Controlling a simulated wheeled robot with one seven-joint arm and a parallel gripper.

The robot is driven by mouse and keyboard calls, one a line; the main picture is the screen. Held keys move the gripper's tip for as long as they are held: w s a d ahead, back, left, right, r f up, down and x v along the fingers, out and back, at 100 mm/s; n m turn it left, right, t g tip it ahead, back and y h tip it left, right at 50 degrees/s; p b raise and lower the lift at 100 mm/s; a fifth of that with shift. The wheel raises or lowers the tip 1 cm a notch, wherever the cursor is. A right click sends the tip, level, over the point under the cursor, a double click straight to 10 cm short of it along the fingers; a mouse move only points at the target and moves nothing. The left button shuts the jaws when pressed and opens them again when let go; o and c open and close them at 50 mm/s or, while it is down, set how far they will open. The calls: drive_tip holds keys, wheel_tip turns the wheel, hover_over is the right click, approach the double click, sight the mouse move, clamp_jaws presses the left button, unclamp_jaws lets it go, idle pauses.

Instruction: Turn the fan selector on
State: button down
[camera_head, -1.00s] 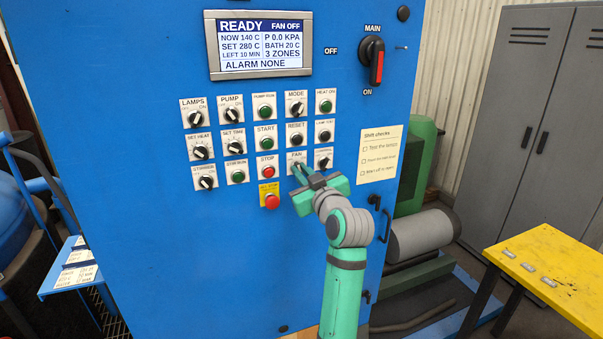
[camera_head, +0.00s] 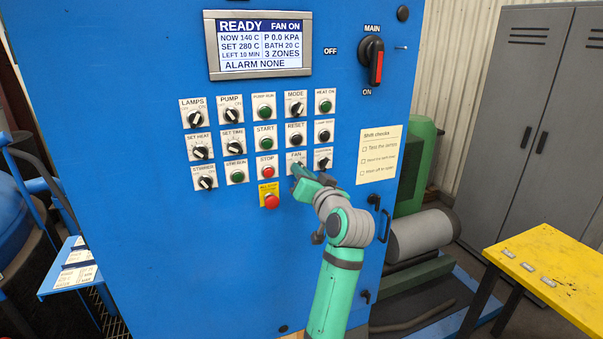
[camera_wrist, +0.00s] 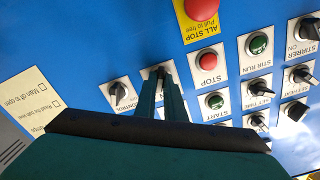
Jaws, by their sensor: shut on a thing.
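The fan selector (camera_wrist: 158,72) is a small knob on a white plate labelled FAN, in the lower rows of the blue control panel. My gripper (camera_head: 297,170) is at the FAN plate in the head view, with its fingers shut on the selector knob. In the wrist view my two fingers reach up to the knob and hide most of it. The display (camera_head: 261,45) at the top of the panel reads READY and FAN ON.
The STOP button (camera_head: 266,172) and the red ALL STOP button (camera_head: 271,201) are just left of my gripper. Another selector knob (camera_head: 323,163) is close on the right. A yellow table (camera_head: 560,265) stands at right, and grey lockers (camera_head: 500,130) behind it.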

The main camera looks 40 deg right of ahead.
drive_tip(key=shift+m, duration=0.3)
drive_tip(key=c, duration=1.8)
unclamp_jaws()
drive_tip(key=shift+c, duration=0.2)
drive_tip(key=v, duration=1)
drive_tip(key=shift+s, duration=0.4)
